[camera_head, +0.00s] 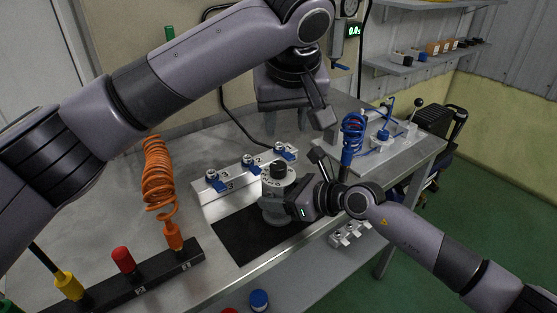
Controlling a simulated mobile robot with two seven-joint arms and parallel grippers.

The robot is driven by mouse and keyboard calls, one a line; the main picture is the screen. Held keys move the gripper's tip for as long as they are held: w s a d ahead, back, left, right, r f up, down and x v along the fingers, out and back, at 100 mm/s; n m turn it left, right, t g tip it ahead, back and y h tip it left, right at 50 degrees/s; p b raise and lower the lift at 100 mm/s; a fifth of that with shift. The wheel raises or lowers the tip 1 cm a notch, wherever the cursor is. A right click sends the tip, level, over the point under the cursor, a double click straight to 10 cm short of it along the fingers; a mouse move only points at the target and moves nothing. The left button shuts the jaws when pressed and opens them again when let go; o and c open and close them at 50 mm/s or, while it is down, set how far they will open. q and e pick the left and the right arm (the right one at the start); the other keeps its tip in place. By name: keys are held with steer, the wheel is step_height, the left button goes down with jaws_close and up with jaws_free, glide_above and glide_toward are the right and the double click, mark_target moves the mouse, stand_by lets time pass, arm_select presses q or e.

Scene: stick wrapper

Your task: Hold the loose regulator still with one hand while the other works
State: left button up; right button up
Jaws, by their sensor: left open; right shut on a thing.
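The regulator (274,178), a grey-white cylinder with a black knob on top, stands upright on the dark mat (246,240) in front of a metal valve rail. My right gripper (279,206) comes in from the right and is shut on the regulator's body. Its fingers hide part of that side. My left gripper (296,118) is open and empty, pointing down above and behind the regulator, apart from it. A blue coiled hose (353,132) with a blue end piece stands to the right, behind my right wrist.
The valve rail (235,180) with blue levers is close behind the regulator. An orange coiled hose (158,180) stands at the left on a black numbered block (160,279) with colored plugs. A white board (385,150) with blue tubing is at the right. The front table edge is near.

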mark_target(278, 165)
arm_select(q)
steer(key=shift+g, duration=0.3)
steer(key=x, duration=0.7)
steer(key=s+a+x, duration=0.1)
steer(key=x, duration=0.3)
steer(key=shift+f, duration=0.35)
steer(key=c, duration=0.8)
steer(key=shift+o, duration=0.2)
